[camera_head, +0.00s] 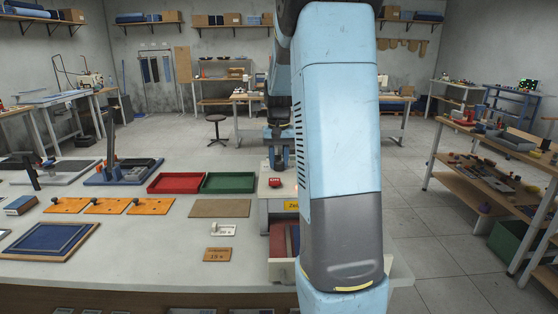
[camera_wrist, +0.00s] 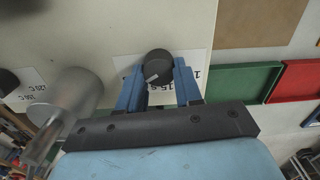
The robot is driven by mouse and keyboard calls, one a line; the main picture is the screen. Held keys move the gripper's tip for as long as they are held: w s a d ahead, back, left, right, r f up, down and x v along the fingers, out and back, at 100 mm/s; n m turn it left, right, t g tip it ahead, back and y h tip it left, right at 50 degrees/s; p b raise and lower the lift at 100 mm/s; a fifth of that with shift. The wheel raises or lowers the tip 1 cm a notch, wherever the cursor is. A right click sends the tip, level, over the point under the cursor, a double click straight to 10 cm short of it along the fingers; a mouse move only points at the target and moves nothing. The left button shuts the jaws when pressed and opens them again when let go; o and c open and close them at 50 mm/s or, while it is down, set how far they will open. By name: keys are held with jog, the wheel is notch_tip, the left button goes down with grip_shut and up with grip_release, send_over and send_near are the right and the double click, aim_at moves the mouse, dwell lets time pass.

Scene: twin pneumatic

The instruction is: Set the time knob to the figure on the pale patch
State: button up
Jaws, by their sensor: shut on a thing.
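A round black knob (camera_wrist: 158,65) with a light pointer mark sits on the pale machine panel in the wrist view. My gripper (camera_wrist: 160,78) is shut on this knob, with one blue finger on each side. A white scale label (camera_wrist: 206,60) lies behind the knob; "15 s" partly shows and the fingers hide much of the rest. In the head view a pale patch (camera_head: 222,230) on the table carries small print that seems to read "20 s". A brown patch (camera_head: 217,254) in front of it seems to read "15 s". My arm hides much of the machine there.
A second black knob (camera_wrist: 8,82) with a temperature label (camera_wrist: 38,88) and a metal cylinder (camera_wrist: 76,94) are left of my gripper. Red (camera_head: 175,182) and green (camera_head: 228,182) trays and orange boards (camera_head: 106,206) lie on the table. The machine has a red display (camera_head: 275,182).

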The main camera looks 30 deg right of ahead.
aim_at(279, 161)
jog(key=o, duration=1)
jog(key=shift+o, duration=0.2)
notch_tip(279, 161, up, 14)
jog(key=shift+f, duration=0.15)
